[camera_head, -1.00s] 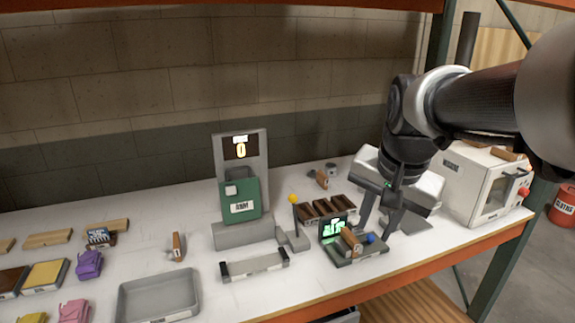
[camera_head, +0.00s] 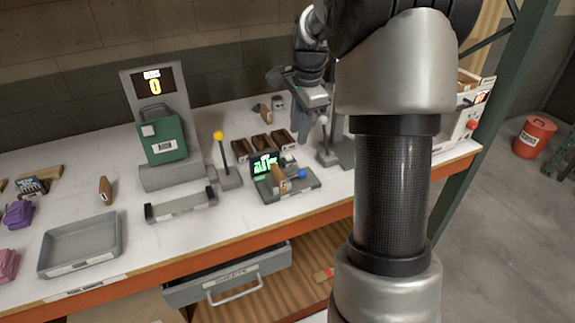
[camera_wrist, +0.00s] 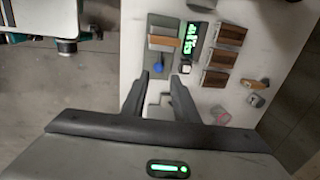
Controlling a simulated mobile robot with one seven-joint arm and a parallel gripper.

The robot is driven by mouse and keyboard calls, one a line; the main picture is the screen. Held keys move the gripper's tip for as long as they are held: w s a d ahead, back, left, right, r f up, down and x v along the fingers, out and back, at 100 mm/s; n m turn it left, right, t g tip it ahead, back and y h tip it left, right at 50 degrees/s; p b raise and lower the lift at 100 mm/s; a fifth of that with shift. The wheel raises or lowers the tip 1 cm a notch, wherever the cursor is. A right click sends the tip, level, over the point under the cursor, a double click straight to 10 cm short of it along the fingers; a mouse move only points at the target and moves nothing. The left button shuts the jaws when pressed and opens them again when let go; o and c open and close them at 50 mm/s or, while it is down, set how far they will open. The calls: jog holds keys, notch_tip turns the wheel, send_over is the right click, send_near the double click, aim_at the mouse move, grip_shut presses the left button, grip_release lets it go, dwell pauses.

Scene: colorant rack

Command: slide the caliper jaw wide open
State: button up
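The caliper is most likely the small grey device (camera_head: 305,184) with a green-lit display (camera_head: 265,163), a wooden block (camera_head: 281,179) and a blue knob (camera_head: 301,173). The block sits upright on it, beside the display. My gripper (camera_head: 303,138) hangs behind and above the device, near the dark wooden blocks. In the wrist view its two fingers (camera_wrist: 165,74) are apart with nothing held between them. The wrist view also shows the wooden block (camera_wrist: 165,41), display (camera_wrist: 190,38) and blue knob (camera_wrist: 159,68) just beyond the fingertips. I cannot make out the jaw clearly.
A yellow-knobbed lever (camera_head: 219,136) and a pale-knobbed lever (camera_head: 323,121) stand either side of the device. Several dark wooden blocks (camera_head: 262,143) lie behind it. An open drawer (camera_head: 225,275) juts out below the shelf.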

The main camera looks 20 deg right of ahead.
aim_at(294, 177)
jog(key=w+f, duration=0.1)
jog(key=f, duration=0.4)
jog(key=w+f, duration=0.1)
jog(key=f, duration=0.5)
jog(key=w+f, duration=0.1)
jog(key=f, duration=0.5)
jog(key=shift+w, duration=0.2)
jog(key=shift+a, duration=0.1)
grip_shut()
dwell(0.6)
